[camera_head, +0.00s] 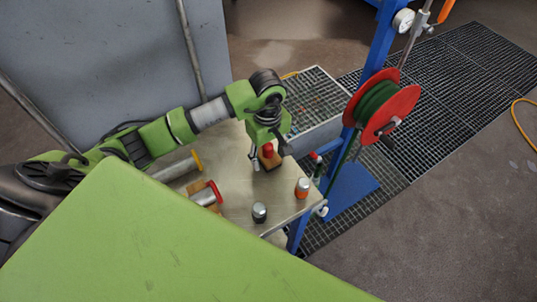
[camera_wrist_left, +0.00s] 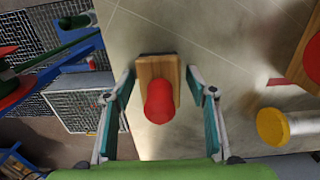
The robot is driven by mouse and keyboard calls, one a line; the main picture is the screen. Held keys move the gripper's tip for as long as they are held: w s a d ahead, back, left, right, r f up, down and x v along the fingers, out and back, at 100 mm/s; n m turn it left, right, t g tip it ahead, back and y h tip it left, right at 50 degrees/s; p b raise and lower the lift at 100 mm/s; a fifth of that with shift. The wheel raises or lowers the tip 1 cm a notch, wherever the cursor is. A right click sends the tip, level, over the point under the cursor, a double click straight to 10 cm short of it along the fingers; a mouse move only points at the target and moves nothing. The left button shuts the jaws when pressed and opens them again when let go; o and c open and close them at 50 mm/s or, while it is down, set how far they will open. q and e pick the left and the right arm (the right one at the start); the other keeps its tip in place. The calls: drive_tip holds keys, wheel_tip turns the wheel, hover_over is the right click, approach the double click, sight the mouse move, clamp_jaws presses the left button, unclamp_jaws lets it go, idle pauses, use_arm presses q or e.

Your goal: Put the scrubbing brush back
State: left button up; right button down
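The scrubbing brush (camera_head: 270,162), a wooden block with a red knob, is at the steel table's far side in the head view, below my left gripper (camera_head: 268,151). In the left wrist view the brush (camera_wrist_left: 159,98) lies between the fingers of my left gripper (camera_wrist_left: 161,75). The fingers are spread on either side of the block, with a narrow gap visible at least on the right. The brush's underside is mostly hidden, so I cannot tell exactly how it rests. My right gripper is not in view.
On the steel table (camera_head: 235,170) are an orange can (camera_head: 302,188), a dark jar (camera_head: 260,212), a yellow-ended cylinder (camera_head: 178,166) and a wooden piece with a red part (camera_head: 205,194). A mesh basket (camera_head: 318,100) adjoins behind. A red hose reel (camera_head: 398,108) stands right.

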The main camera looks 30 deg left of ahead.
use_arm(q)
drive_tip(key=shift+r, duration=0.45)
wheel_tip(320, 180, up, 12)
drive_tip(key=shift+a+f+b, duration=0.1)
drive_tip(key=shift+f+b, duration=0.15)
drive_tip(key=shift+b, duration=0.95)
drive_tip(key=shift+s+f, duration=0.1)
